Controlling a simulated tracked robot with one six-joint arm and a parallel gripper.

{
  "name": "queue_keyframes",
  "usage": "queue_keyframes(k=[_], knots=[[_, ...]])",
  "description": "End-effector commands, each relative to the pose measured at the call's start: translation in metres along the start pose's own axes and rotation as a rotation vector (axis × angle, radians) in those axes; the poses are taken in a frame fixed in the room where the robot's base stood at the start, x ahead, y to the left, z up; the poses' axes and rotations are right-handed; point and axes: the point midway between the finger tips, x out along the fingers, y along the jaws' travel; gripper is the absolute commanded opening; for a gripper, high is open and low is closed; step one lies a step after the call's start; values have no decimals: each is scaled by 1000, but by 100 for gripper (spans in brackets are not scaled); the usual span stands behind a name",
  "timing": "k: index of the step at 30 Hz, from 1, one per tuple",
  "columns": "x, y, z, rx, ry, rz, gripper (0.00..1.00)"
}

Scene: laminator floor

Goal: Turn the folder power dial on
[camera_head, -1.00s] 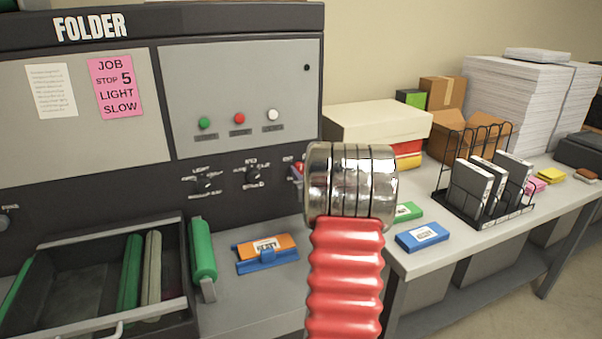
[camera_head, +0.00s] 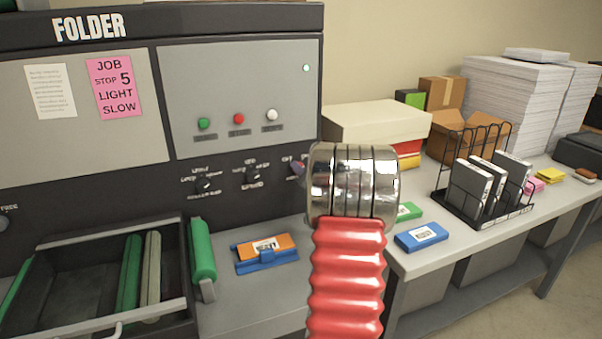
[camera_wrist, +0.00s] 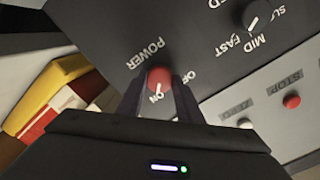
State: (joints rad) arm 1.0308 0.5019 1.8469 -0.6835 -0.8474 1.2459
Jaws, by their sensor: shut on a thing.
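The folder (camera_head: 90,28) is the grey machine at the left in the head view. In the wrist view its red power dial (camera_wrist: 159,77) sits under the word POWER, with ON and OFF marked around it. The dial's white mark points toward ON. My gripper (camera_wrist: 158,94) is shut on the dial, one dark finger on each side. In the head view my red and chrome arm hides most of the gripper and dial. A small indicator lamp (camera_head: 306,68) at the panel's upper right is lit pale green.
Green, red and white buttons (camera_head: 238,118) sit on the panel above the other dials. An open drawer (camera_head: 95,290) with rollers juts out at lower left. A table (camera_head: 440,258) at right holds boxes, a wire rack and paper stacks.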

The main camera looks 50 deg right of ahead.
Motion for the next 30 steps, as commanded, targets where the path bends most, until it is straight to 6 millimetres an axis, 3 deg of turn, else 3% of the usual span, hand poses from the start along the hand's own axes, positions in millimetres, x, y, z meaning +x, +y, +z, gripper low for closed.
queue_keyframes(k=[1, 14, 15, 23, 30], knots=[[1, 1, 8, 9, -13, 2, 10], [1, 1, 8, 23, -14, 1, 10], [1, 1, 8, 23, -14, 1, 33], [0, 0, 4, 23, -7, 0, 51], [0, 0, 2, 22, -4, 0, 51]])
